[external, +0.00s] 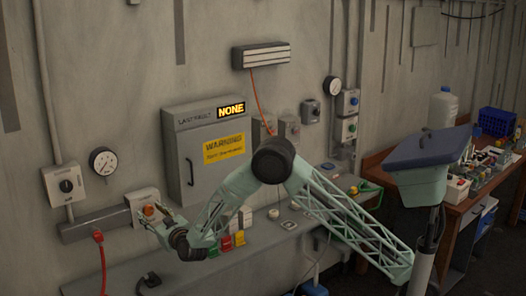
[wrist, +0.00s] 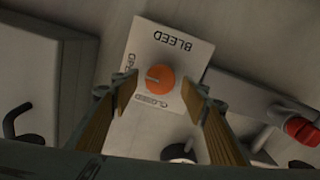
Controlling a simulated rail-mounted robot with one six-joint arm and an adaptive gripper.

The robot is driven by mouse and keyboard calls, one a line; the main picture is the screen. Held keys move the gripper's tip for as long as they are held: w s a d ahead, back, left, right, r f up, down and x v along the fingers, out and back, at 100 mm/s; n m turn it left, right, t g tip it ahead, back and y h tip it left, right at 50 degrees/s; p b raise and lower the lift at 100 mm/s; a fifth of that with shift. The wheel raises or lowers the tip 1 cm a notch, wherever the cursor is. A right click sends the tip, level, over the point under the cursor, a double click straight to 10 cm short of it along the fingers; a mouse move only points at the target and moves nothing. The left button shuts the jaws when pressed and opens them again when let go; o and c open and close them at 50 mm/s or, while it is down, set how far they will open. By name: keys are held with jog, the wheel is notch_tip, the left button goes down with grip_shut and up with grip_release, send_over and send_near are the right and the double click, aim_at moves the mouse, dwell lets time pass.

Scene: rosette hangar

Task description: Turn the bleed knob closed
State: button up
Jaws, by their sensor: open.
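The bleed knob (wrist: 153,78) is a round orange knob on a white plate (wrist: 192,44) marked BLEED, seen upside down in the wrist view. A short pale mark on the knob's left part points toward the partly hidden OPEN lettering at the left. CLOSED is printed below the knob. My gripper (wrist: 160,92) is open, with one finger on each side of the knob and visible space between both fingers and the knob. In the external view the knob (external: 148,210) shows small on the wall box at the left, with my gripper (external: 158,218) in front of it.
A dark knob (wrist: 178,152) lies below the plate.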

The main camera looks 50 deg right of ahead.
jog(key=c, duration=0.8)
jog(key=shift+c, duration=0.2)
jog(key=shift+n+p, duration=0.4)
jog(key=shift+n, duration=0.1)
jog(key=n+p, duration=0.1)
jog(key=n, duration=0.1)
jog(key=shift+n+p, duration=0.3)
jog(key=shift+p, duration=0.1)
jog(key=n+p, duration=0.2)
jog(key=n, duration=0.1)
jog(key=shift+a+n, duration=0.1)
jog(key=shift+n, duration=0.3)
jog(key=n+p, duration=0.4)
jog(key=n, duration=0.1)
jog(key=shift+n, duration=0.3)
jog(key=n+p, duration=0.1)
jog(key=n, duration=0.1)
jog(key=n+p, duration=0.1)
jog(key=n, duration=0.1)
jog(key=shift+f+n, duration=0.2)
jog(key=shift+n, duration=0.2)
